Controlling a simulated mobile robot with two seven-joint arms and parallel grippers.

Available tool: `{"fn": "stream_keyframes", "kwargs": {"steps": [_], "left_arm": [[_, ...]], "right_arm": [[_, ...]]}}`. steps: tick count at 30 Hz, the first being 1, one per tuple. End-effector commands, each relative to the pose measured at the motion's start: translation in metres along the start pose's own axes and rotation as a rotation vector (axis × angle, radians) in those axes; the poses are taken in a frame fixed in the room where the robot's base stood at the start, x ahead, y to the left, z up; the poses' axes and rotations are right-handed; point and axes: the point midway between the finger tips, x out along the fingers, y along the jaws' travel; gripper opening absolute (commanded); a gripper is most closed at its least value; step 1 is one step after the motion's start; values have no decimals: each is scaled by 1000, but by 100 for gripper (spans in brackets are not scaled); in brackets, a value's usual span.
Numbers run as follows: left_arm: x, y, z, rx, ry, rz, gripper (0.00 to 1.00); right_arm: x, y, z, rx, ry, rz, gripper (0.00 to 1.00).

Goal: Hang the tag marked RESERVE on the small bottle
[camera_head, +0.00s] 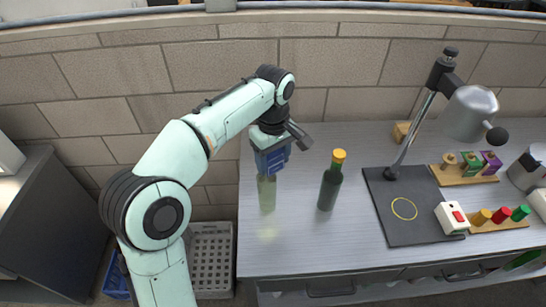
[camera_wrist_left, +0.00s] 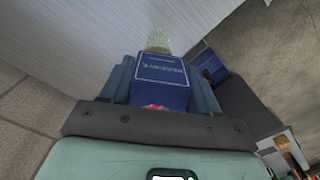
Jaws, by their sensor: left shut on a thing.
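My left gripper (camera_head: 271,153) is shut on a blue tag (camera_head: 273,163) directly above a pale, see-through green bottle (camera_head: 267,196). The bottle stands upright on the worktop, and its top is hidden by the tag and gripper. In the left wrist view the tag (camera_wrist_left: 160,72) sits between the fingers (camera_wrist_left: 161,88); its white lettering is upside down and looks like RESERVE. The bottle (camera_wrist_left: 158,40) shows just beyond the tag. I cannot tell whether the tag is around its neck. A dark green bottle (camera_head: 330,183) with a yellow cap stands to the right. My right gripper is out of view.
A dark mat (camera_head: 408,228) with a yellow ring and a lamp (camera_head: 430,105) are to the right. The worktop's front middle is clear. A grey crate (camera_head: 212,248) stands below left.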

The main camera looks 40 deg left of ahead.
Motion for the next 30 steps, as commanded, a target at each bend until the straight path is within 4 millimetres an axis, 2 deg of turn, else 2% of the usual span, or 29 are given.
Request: {"fn": "stream_keyframes", "kwargs": {"steps": [30], "left_arm": [[12,0,0,0,0,-1,51]], "right_arm": [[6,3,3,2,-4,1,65]]}}
